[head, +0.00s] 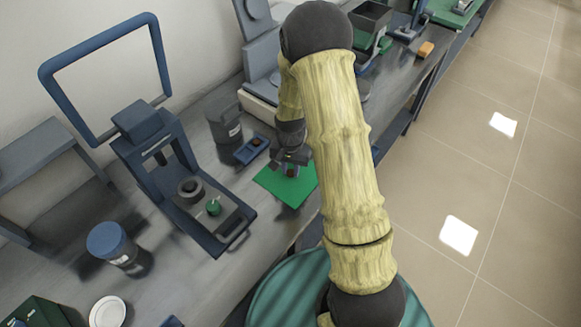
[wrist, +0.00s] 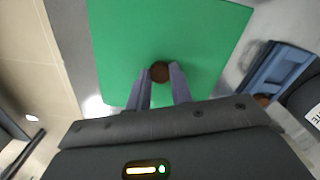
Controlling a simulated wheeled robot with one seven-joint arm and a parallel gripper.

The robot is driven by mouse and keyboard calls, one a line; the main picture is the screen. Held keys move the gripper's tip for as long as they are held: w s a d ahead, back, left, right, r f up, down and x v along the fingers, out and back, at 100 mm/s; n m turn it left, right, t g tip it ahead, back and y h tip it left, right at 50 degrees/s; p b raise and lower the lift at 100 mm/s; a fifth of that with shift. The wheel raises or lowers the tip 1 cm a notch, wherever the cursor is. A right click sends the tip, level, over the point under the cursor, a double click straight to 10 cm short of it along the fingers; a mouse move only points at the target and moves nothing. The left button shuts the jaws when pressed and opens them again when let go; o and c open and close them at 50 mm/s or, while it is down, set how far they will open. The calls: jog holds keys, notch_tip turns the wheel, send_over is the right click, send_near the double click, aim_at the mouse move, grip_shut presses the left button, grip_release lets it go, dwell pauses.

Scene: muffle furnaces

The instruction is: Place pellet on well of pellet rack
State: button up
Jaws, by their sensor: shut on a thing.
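A small round dark brown pellet (wrist: 160,72) is between the fingertips of my gripper (wrist: 160,84) in the wrist view. My gripper is shut on it, over the green mat (wrist: 200,30). In the head view my gripper (head: 291,168) is low above the green mat (head: 298,192); I cannot tell whether the pellet touches the mat. The small blue pellet rack (head: 249,151) lies on the bench left of my gripper in the head view. A brown pellet (head: 257,141) sits at its far end.
A dark labelled canister (head: 224,122) stands just left of the rack. A blue-framed press (head: 165,160) stands further left on the grey bench, and a blue-lidded jar (head: 112,243) nearer. A grey instrument (head: 262,65) is behind my arm. The bench edge drops to the tiled floor (head: 480,150).

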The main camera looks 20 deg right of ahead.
aim_at(291, 172)
jog(key=shift+f, duration=0.15)
jog(key=o, duration=0.9)
notch_tip(291, 172, up, 12)
jog(key=shift+r+b, duration=0.2)
jog(key=shift+b, duration=0.15)
dwell(0.3)
